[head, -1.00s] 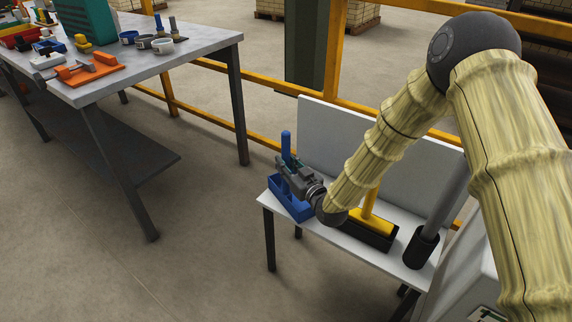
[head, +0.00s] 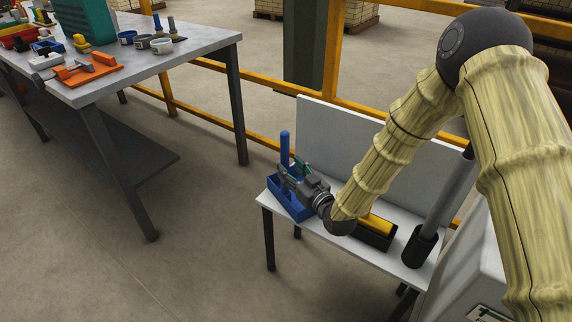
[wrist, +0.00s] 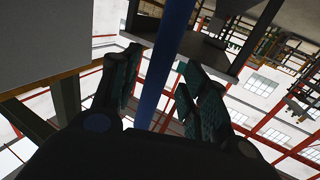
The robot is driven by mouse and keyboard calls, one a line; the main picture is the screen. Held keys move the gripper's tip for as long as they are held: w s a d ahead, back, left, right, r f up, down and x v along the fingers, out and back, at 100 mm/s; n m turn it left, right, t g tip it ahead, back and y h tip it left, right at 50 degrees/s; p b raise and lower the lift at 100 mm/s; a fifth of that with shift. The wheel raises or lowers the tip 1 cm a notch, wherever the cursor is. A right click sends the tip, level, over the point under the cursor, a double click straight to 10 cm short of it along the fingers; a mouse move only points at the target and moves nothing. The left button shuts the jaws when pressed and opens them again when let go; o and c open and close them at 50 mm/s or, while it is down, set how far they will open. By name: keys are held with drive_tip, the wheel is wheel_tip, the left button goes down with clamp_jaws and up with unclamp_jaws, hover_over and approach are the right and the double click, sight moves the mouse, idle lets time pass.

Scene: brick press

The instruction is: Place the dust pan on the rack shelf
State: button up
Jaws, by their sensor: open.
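The blue dust pan (head: 286,209) is an open box with an upright blue handle (head: 285,147). It stands at the left end of the white rack shelf (head: 381,255), its base appearing to rest on it. My gripper (head: 290,172) is open beside the handle, low above the pan. In the wrist view the blue handle (wrist: 160,75) runs between the two teal-padded fingers of my gripper (wrist: 162,68), with gaps showing on both sides. My gripper hides part of the pan and lower handle in the head view.
A yellow piece (head: 376,223) in a black tray (head: 372,238) and a grey pole in a black holder (head: 419,245) share the shelf. A white back panel (head: 330,140) rises behind. A workbench (head: 200,48) with tools stands left, with open floor between.

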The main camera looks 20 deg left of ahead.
drive_tip(key=v, duration=0.8)
drive_tip(key=shift+s+d, duration=0.15)
drive_tip(key=shift+s, duration=0.05)
